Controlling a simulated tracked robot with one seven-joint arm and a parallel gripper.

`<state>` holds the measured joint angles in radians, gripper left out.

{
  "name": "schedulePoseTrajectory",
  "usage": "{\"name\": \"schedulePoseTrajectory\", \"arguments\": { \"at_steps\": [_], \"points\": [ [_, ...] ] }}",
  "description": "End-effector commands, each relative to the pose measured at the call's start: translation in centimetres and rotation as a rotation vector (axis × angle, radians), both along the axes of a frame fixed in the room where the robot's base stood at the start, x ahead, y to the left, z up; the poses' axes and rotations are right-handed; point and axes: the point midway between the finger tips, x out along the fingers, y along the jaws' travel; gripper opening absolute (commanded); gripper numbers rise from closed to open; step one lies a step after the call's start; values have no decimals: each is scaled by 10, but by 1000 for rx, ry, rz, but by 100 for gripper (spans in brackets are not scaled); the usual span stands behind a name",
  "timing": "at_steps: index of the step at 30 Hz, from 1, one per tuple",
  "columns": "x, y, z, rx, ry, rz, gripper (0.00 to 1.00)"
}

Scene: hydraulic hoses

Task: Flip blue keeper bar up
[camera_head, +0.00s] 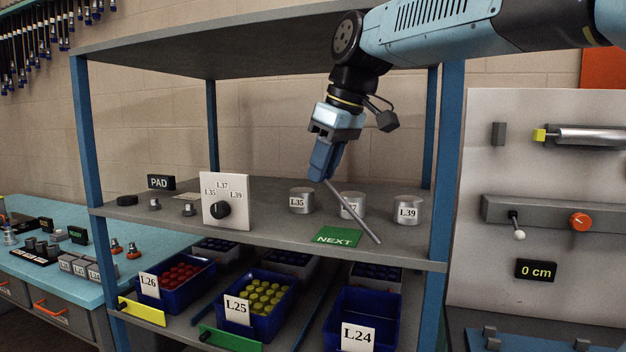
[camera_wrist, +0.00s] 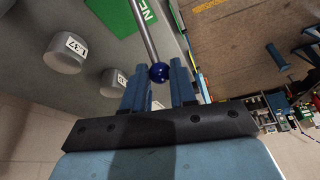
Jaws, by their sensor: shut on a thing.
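A thin grey bar (camera_head: 352,212) slants from my gripper down to the front edge of the shelf. In the wrist view, the bar (camera_wrist: 145,32) ends in a dark blue ball (camera_wrist: 158,73) between my two fingers. My gripper (camera_head: 321,176) points down over the shelf and is shut on this blue-knobbed end. It also shows at the bottom of the wrist view (camera_wrist: 160,84). The ball is hidden by my fingers in the head view. The bar's lower end is near the green NEXT card (camera_head: 336,237), and I cannot tell how it is joined to the shelf.
Grey cylinders L35 (camera_head: 302,201), L37 (camera_head: 346,211) and L39 (camera_head: 408,209) stand close by. A white dial panel (camera_head: 226,184) stands to the left. Blue bins (camera_head: 372,303) fill the lower shelf. A blue post (camera_head: 445,150) rises at the right.

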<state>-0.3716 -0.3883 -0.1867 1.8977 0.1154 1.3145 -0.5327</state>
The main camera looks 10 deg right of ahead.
Motion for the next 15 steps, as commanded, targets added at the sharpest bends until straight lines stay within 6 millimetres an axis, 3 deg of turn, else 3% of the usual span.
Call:
{"name": "schedulePoseTrajectory", "arguments": {
  "at_steps": [15],
  "points": [
    [-12, -15, 11, 111, -68, 2, 0]
  ]
}}
